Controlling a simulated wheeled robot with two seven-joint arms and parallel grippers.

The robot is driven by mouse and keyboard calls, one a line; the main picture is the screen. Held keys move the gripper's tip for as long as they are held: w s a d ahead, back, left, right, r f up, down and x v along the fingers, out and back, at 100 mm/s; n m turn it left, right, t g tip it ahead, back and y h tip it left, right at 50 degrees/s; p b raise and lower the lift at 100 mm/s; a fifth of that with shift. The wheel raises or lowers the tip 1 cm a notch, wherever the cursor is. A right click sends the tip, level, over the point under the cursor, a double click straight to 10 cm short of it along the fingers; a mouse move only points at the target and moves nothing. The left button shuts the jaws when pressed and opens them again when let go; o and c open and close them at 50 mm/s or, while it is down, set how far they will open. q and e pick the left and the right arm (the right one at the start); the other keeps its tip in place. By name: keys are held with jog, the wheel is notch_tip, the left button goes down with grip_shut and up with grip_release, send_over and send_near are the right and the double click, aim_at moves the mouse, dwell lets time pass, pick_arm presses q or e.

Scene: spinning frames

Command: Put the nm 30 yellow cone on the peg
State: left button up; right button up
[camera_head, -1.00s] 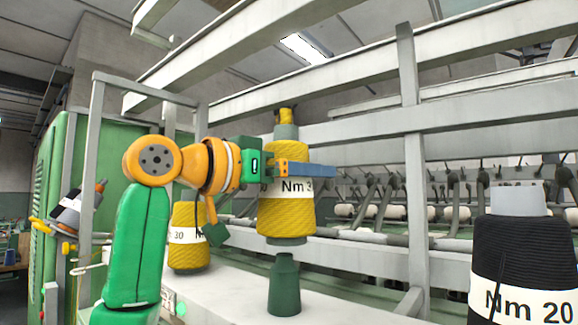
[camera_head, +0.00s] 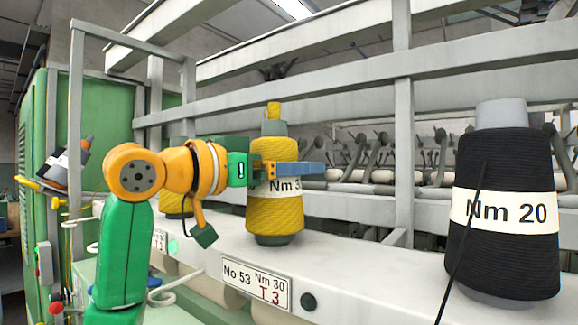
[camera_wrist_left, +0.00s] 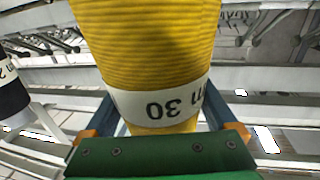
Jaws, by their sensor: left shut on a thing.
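The yellow Nm 30 cone (camera_head: 273,215) stands upright at the white beam in the head view, with its grey base close to or on the beam's top. In the left wrist view the yellow cone (camera_wrist_left: 150,45) with its white "30" label fills the space between the fingers. My left gripper (camera_head: 290,169) is shut on the cone at label height, with its blue fingers around it. The peg is not visible now; the cone covers the place where it stood. Whether the cone's base touches the beam I cannot tell. My right gripper is not in view.
A black Nm 20 cone (camera_head: 503,255) stands on the beam (camera_head: 370,275) at the right. Another yellow cone (camera_head: 176,204) is partly hidden behind my left arm. A sign (camera_head: 257,284) marks the beam's front. Grey frame bars (camera_head: 402,120) stand behind and above.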

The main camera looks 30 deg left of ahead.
pick_arm(q)
jog(key=shift+f, duration=0.1)
jog(key=o, duration=1.6)
jog(key=shift+c, duration=0.2)
jog(key=shift+s, duration=0.25)
jog(key=b+v, duration=0.2)
jog(key=v, duration=0.4)
jog(key=shift+s+b, duration=0.15)
jog(key=shift+b, duration=0.2)
jog(key=shift+s+a, duration=0.1)
jog(key=shift+s, duration=0.15)
jog(key=shift+w, duration=0.15)
